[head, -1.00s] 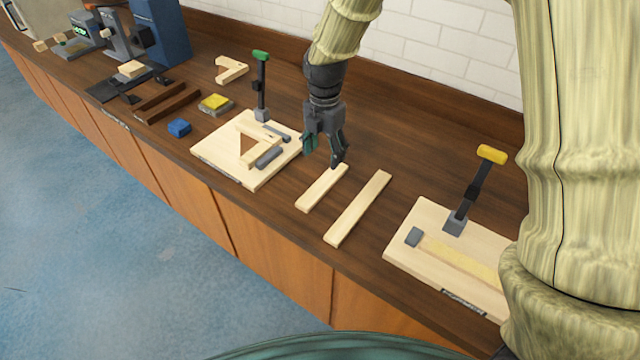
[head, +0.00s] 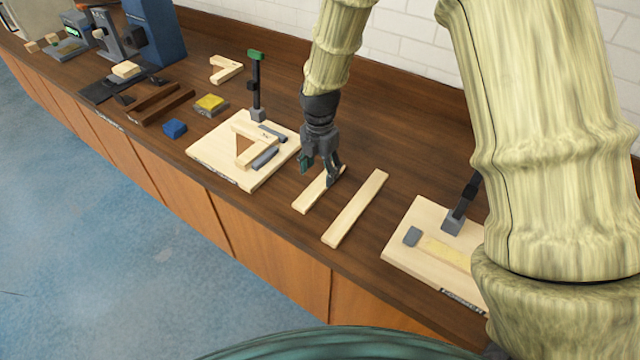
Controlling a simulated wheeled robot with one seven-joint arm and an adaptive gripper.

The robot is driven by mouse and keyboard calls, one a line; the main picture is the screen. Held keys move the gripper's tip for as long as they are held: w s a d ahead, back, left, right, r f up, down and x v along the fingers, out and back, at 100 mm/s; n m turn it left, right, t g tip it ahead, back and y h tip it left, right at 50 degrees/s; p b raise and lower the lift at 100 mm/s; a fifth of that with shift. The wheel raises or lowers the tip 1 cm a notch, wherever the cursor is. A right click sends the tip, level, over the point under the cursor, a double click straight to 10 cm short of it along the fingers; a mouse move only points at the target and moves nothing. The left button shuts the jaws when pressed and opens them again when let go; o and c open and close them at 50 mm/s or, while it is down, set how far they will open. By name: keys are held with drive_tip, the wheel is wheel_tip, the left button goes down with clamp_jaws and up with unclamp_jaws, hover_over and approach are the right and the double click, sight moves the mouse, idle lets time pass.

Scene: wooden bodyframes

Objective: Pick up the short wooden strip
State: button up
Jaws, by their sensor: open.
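The short wooden strip (head: 310,197) is pale and lies flat on the dark wooden counter. A longer pale strip (head: 355,208) lies beside it on the right, roughly parallel. My gripper (head: 326,182) is open, pointing down at the far end of the short strip. Its fingers cover part of that end. One finger appears on each side of the strip, but I cannot tell whether they touch it.
A board (head: 215,172) with a triangular wooden frame and a green-handled clamp (head: 256,85) stands left of my gripper. Another board (head: 420,262) with a dark clamp lies to the right. A blue block (head: 174,129) sits further left. Bare counter lies behind the strips.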

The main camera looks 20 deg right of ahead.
sight(320, 183)
drive_tip(key=shift+w+d+f+p, duration=0.15)
drive_tip(key=shift+f+p, duration=0.9)
drive_tip(key=shift+f, duration=1.3)
drive_tip(key=c, duration=1.1)
